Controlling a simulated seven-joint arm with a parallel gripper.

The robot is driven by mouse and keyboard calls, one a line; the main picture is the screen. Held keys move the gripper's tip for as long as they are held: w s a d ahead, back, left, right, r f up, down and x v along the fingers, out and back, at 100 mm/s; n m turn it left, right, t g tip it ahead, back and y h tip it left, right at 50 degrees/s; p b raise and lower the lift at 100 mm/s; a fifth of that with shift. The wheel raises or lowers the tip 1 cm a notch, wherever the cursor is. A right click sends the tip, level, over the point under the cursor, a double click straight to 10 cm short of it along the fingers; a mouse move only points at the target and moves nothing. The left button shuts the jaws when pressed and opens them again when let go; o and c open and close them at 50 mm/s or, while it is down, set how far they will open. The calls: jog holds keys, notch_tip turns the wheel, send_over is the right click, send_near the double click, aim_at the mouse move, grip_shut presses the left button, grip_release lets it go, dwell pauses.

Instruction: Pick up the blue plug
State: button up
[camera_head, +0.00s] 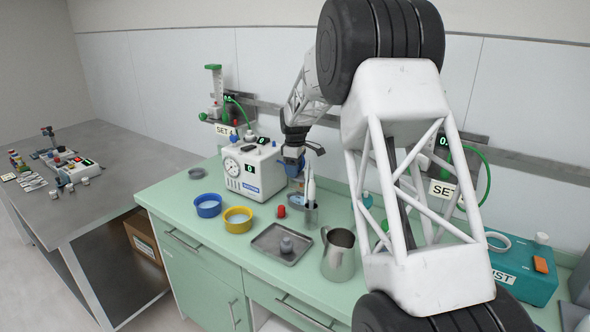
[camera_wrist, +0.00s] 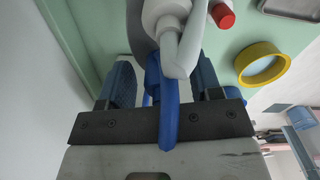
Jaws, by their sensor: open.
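My gripper (camera_head: 292,170) is pointed down beside the front right of a white machine with a dial (camera_head: 262,172). In the wrist view, its two blue-grey fingers (camera_wrist: 162,84) are spread apart. A bright blue curved piece (camera_wrist: 168,112) shows between the fingers and crosses in front of the dark palm bar. I cannot tell whether this is the blue plug or whether it touches a finger. A white, spouted object (camera_wrist: 170,22) lies just beyond the fingertips. In the head view, my gripper hides what is directly behind it.
Blue (camera_head: 208,206) and yellow (camera_head: 238,220) bowls, a metal tray (camera_head: 266,248), a red cap (camera_head: 281,211) and a steel jug (camera_head: 339,257) stand on the green counter. A teal box (camera_head: 520,278) is at right. A grey table (camera_head: 60,215) stands left.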

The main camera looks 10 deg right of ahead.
jog(key=shift+c, duration=0.4)
jog(key=c, duration=0.9)
jog(key=shift+r, duration=5.05)
jog(key=shift+w, duration=0.15)
jog(key=w+a+r, duration=0.1)
jog(key=w, duration=0.2)
jog(key=w+a, duration=0.2)
jog(key=w, duration=0.2)
jog(key=w+a+r, duration=0.1)
jog(key=w, duration=0.2)
jog(key=shift+w+a+r, duration=0.3)
jog(key=shift+a, duration=0.1)
jog(key=shift+w+a+r, duration=0.2)
jog(key=shift+w+a, duration=0.3)
jog(key=shift+w, duration=0.35)
